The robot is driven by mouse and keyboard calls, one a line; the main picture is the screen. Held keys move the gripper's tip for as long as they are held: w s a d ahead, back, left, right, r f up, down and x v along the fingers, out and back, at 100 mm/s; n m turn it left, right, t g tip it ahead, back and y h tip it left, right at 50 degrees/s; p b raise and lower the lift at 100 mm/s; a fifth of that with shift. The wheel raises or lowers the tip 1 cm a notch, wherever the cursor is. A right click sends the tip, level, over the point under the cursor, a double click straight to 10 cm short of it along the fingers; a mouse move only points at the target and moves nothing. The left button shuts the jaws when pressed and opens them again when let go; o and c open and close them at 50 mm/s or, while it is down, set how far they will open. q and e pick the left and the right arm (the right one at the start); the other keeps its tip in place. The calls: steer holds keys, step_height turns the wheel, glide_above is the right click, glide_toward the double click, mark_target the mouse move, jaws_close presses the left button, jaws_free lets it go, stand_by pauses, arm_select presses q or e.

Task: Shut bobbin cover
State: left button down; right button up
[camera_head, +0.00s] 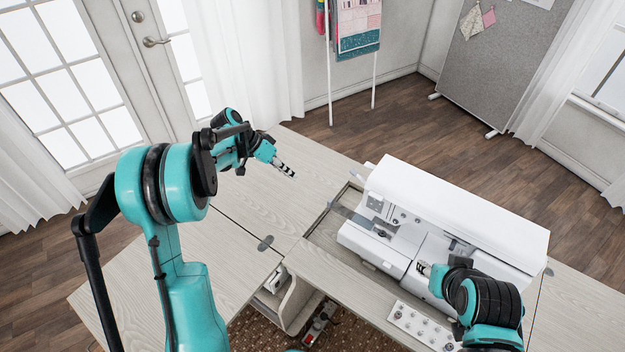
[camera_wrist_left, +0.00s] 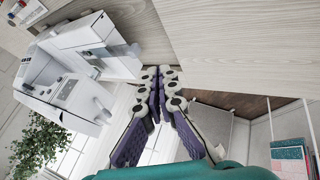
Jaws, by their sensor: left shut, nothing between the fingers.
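The white sewing machine (camera_head: 455,210) sits in the cabinet opening at centre right. Its free bed (camera_head: 375,252) faces left and front; the bobbin cover is too small to make out there. In the left wrist view the machine (camera_wrist_left: 88,45) shows at upper left. My left gripper (camera_head: 287,170) is shut and empty above the left part of the cabinet top, apart from the machine. Its fingers (camera_wrist_left: 170,85) are together in the left wrist view. My right gripper (camera_head: 424,268) is at the machine's front, close to the bed; whether it touches is unclear, and its arm hides part of the front.
The pale wooden cabinet top (camera_head: 255,205) is clear at left. A white tray (camera_head: 400,307) with several small round items lies in front of the machine. The cabinet's open recess (camera_head: 335,212) is left of the machine. Shelves show below the front edge.

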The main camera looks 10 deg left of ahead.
mark_target(346, 211)
arm_select(q)
steer(key=d+f+b, duration=0.4)
steer(key=d+f, duration=0.3)
steer(key=d, duration=0.2)
steer(key=shift+d+f, duration=0.25)
steer(key=shift+f, duration=0.15)
steer(key=s+d, duration=0.1)
steer(key=d, duration=0.1)
steer(key=s+d, duration=0.1)
steer(key=d, duration=0.1)
steer(key=s+d, duration=0.1)
steer(key=d, duration=0.2)
steer(key=shift+b, duration=0.3)
